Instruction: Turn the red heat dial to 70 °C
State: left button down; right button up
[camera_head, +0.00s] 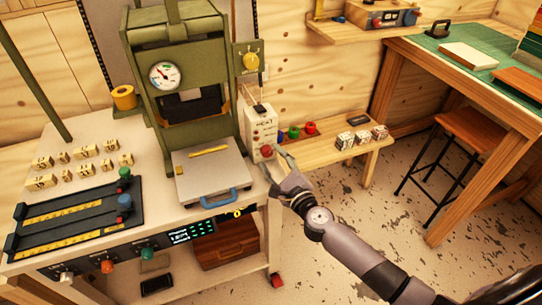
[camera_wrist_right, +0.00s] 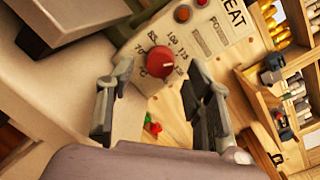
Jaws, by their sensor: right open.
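The red heat dial (camera_head: 266,151) sits low on the front of a cream heat control box (camera_head: 262,124) to the right of the green press. In the right wrist view the red dial (camera_wrist_right: 160,61) shows with a number scale around it, on the panel marked HEAT. A pale mark shows on the dial, but I cannot tell its exact setting. My right gripper (camera_head: 275,161) is open in front of the dial. In the right wrist view its fingers (camera_wrist_right: 160,92) stand apart, with the dial beyond and between them, not gripped. My left gripper is not in view.
The green press (camera_head: 181,62) with a gauge and a flat plate (camera_head: 212,170) with a blue handle stands left of the box. A low wooden shelf (camera_head: 335,150) with colored spools and small blocks is on the right. A workbench (camera_head: 440,70) and stool stand further right.

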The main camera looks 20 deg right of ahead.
jog(key=shift+w+a, duration=0.1)
jog(key=shift+w, duration=0.9)
jog(key=shift+c, duration=0.6)
grip_shut()
